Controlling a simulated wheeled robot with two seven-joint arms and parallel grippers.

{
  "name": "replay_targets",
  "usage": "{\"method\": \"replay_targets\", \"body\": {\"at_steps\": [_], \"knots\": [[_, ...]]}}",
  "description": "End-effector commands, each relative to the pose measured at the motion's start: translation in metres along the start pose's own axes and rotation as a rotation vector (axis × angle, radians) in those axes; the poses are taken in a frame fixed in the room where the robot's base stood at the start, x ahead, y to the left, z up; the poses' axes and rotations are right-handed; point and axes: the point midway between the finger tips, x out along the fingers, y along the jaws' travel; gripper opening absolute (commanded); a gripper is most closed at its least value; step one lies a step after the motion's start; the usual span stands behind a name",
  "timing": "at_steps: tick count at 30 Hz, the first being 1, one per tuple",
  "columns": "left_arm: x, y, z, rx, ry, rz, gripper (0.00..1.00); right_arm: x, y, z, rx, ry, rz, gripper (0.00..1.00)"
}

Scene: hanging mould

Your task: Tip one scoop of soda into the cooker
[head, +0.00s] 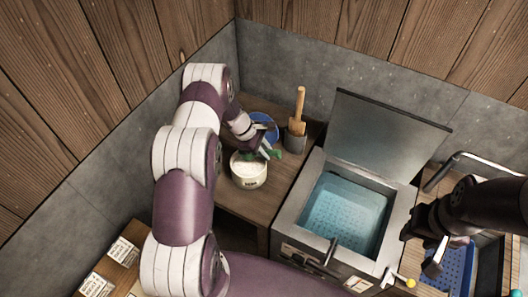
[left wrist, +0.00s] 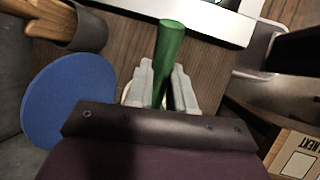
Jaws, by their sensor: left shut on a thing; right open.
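My left gripper (head: 262,150) is shut on a green scoop handle (head: 275,154) at the white soda tub (head: 249,178). In the left wrist view the green handle (left wrist: 168,50) stands between the two pale fingers of my left gripper (left wrist: 163,85). The scoop's bowl is hidden, so I cannot tell whether it holds soda. The tub is open and shows white powder. The cooker (head: 290,237) stands right of the tub, its lid (head: 385,137) raised, with bluish liquid inside. My right gripper (head: 422,252) is open beside the cooker's right side.
A blue disc (head: 264,124) lies behind the tub; it also shows in the left wrist view (left wrist: 65,105). A grey cup (head: 295,139) with a wooden-handled tool (head: 299,103) stands between tub and lid. A blue basket (head: 459,272) is at right. Labelled boxes (head: 96,285) stand lower left.

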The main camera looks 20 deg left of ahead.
Motion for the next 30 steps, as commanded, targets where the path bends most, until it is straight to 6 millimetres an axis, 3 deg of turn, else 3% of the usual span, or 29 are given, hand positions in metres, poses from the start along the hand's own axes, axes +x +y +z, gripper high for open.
{"method": "replay_targets", "body": {"at_steps": [1,18,30], "knots": [[0.009,-0.002,-0.007,-0.004,-0.011,0.000,0.00,0.011,0.000,0.001,0.000,0.000,0.000,0.43],[0.055,-0.010,-0.046,-0.013,-0.081,-0.003,0.00,0.069,0.000,0.008,0.000,0.000,0.000,0.43],[0.067,-0.013,-0.056,-0.013,-0.080,-0.004,0.00,0.083,0.000,0.010,0.000,0.000,0.000,0.43]]}}
